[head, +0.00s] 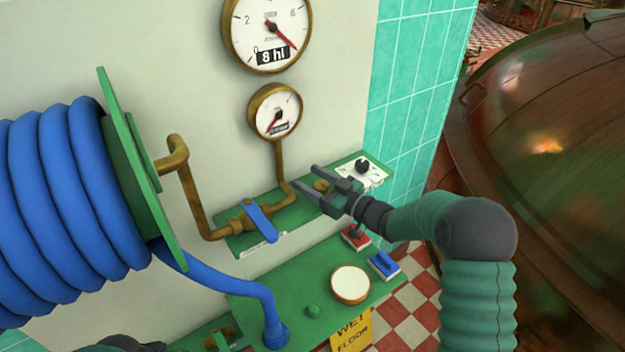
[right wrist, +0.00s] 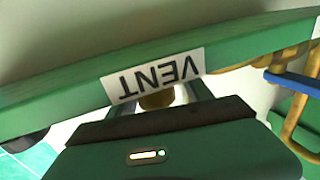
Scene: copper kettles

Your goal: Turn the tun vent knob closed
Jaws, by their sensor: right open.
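The vent knob is a small brass knob (head: 321,185) on the green panel rail, partly hidden by my right gripper (head: 305,178). My right gripper is open, with its two dark fingers reaching in from the right around the knob's place. In the right wrist view the brass knob (right wrist: 157,98) shows between the fingers, just below a white label reading VENT (right wrist: 153,76), upside down. I cannot tell whether the fingers touch it. My left gripper does not show; only a dark shape is cut off at the bottom left of the head view.
A black knob (head: 362,166) on a white plate sits right of the gripper. A blue lever (head: 261,221) is on the left. Red (head: 356,238) and blue (head: 384,264) switches lie below. A blue hose reel (head: 65,190) fills the left; a copper vessel (head: 550,130) stands right.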

